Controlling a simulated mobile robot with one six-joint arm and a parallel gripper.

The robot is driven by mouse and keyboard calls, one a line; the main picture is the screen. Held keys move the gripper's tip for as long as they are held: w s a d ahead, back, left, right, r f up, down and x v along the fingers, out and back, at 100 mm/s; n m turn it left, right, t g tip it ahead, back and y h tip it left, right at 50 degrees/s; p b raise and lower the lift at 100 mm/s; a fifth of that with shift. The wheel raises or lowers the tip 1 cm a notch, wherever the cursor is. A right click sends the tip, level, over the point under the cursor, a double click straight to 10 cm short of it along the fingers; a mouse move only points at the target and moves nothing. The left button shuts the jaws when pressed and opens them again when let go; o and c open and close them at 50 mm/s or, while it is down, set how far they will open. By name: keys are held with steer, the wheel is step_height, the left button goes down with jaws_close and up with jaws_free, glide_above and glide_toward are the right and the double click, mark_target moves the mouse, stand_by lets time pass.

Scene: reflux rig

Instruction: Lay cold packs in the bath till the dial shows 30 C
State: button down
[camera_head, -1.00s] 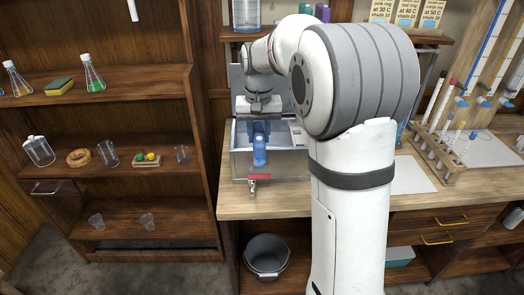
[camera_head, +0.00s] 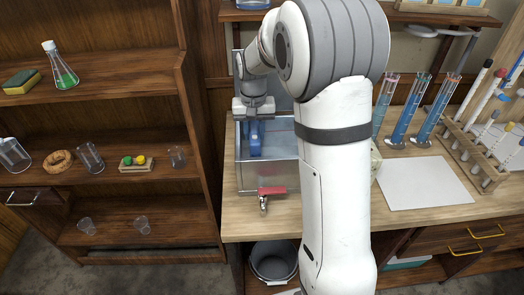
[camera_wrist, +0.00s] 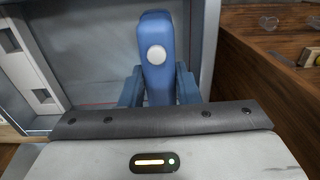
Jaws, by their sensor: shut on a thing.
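The bath (camera_head: 268,176) is a grey metal, open-topped tank on the wooden bench, with a red-handled tap at its front. My gripper (camera_head: 254,126) is at the bath, pointing down, shut on a blue cold pack (camera_head: 255,147). The pack hangs upright inside the outline of the bath opening; I cannot tell whether it touches the bottom. In the wrist view the blue pack (camera_wrist: 157,72), with a white round spot, stands between the blue fingers, and the bath's grey wall (camera_wrist: 207,45) is beside it. No dial can be made out. My arm hides the bath's right side.
A white sheet (camera_head: 425,184) lies on the bench to the right, near blue-filled cylinders (camera_head: 404,120) and a wooden tube rack (camera_head: 475,150). A dark bucket (camera_head: 273,262) stands below the bench. Shelves with glassware (camera_head: 65,72) are at the left.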

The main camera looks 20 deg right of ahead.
steer(key=shift+s+f, duration=0.1)
steer(key=shift+f, duration=3.05)
steer(key=c, duration=1.4)
jaws_free()
steer(key=shift+o, duration=0.2)
step_height(320, 180, up, 12)
steer(key=shift+r, duration=0.1)
steer(key=s+n+t, duration=0.2)
steer(key=s+t, duration=0.1)
steer(key=s, duration=2.3)
steer(key=shift+d+r, duration=0.25)
steer(key=shift+r, duration=0.2)
